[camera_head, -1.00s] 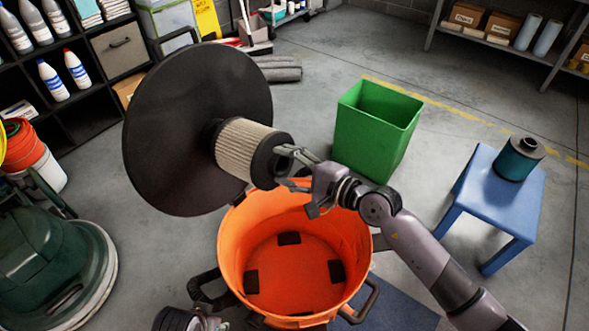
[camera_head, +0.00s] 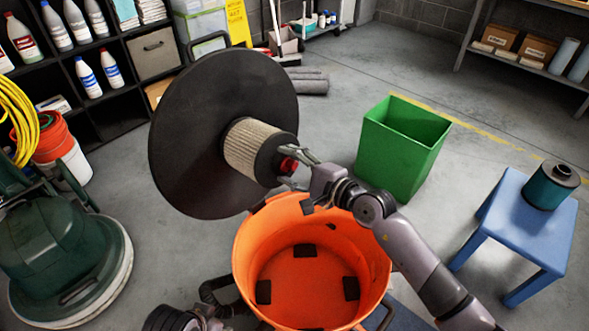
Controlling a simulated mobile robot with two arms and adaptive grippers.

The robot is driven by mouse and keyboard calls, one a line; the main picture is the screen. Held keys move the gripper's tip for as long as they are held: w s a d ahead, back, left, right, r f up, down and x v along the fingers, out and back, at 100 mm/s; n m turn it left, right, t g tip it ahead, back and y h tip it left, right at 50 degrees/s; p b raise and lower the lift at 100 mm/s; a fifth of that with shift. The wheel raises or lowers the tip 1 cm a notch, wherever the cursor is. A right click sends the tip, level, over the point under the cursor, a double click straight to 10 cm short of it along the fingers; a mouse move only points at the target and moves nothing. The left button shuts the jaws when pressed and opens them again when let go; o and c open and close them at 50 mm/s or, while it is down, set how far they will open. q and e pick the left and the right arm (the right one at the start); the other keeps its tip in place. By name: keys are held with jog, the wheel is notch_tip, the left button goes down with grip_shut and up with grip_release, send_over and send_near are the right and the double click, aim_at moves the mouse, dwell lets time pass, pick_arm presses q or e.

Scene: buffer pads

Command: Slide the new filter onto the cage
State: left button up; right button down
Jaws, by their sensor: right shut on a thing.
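A beige pleated filter (camera_head: 250,146) sits on the underside of the tilted black round lid (camera_head: 190,150), so the cage is hidden. A red knob (camera_head: 288,163) shows at the filter's black end cap. My right gripper (camera_head: 294,164) is at that end cap, its fingers around the red knob. The lid stands up at the back of the orange drum (camera_head: 250,262). A teal filter with dark ends (camera_head: 550,187) stands upright on the blue stool (camera_head: 540,235) at the right. My left arm shows only in part at the bottom edge; its gripper (camera_head: 208,322) is mostly cut off.
A green bin (camera_head: 402,145) stands open behind my right arm. A dark green floor machine (camera_head: 65,260) is at the left, below a black shelf (camera_head: 105,110) with bottles. Clear grey floor lies between the bin and the stool.

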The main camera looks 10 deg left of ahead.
pick_arm(q)
jog(key=shift+s+r, duration=0.1)
jog(key=shift+r, duration=0.3)
pick_arm(e)
jog(key=shift+w+a+r, duration=0.1)
jog(key=shift+a, duration=0.1)
jog(key=c, duration=0.8)
grip_release()
jog(key=shift+o, duration=1.1)
pick_arm(q)
jog(key=shift+f, duration=0.1)
pick_arm(e)
jog(key=shift+f, duration=0.2)
pick_arm(q)
jog(key=shift+s, duration=0.1)
pick_arm(e)
jog(key=shift+d, duration=0.1)
